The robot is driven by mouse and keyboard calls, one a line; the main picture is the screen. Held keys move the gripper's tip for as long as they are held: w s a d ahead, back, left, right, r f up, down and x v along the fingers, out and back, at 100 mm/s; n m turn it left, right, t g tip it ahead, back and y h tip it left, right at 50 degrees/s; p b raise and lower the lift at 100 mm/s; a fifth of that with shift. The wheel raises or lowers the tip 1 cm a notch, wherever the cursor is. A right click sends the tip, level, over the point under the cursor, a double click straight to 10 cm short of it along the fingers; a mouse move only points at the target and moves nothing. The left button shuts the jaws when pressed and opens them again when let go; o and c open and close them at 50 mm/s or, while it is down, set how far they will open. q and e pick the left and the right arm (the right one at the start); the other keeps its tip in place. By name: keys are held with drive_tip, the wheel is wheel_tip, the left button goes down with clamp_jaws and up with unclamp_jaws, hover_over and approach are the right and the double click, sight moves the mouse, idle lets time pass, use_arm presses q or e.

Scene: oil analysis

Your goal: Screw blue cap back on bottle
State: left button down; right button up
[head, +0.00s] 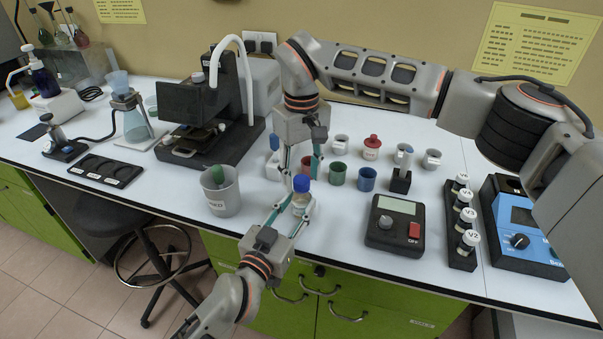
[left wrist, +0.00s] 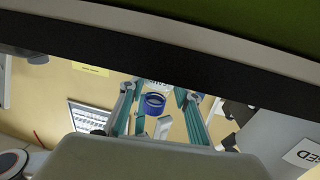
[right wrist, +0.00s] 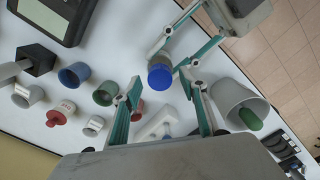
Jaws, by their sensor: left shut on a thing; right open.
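The blue cap (head: 301,183) sits on top of the small bottle (head: 300,203) near the table's front edge. My left gripper (head: 298,206) is shut on the bottle's body from the front. My right gripper (head: 301,164) hangs above the cap, pointing down, fingers spread and empty. In the right wrist view the blue cap (right wrist: 160,77) lies ahead of the open fingers (right wrist: 163,98), apart from them. A blue ring of the cap (left wrist: 155,101) shows between the fingers in the left wrist view. I cannot tell how tightly the cap sits.
A grey beaker (head: 222,193) with a green-topped item stands left of the bottle. Green (head: 337,174) and blue (head: 366,180) cups stand behind to the right. A black device with a display (head: 395,222) is at the right. The black machine (head: 205,125) stands back left.

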drive_tip(key=shift+r, duration=2.2)
drive_tip(key=shift+c, duration=0.6)
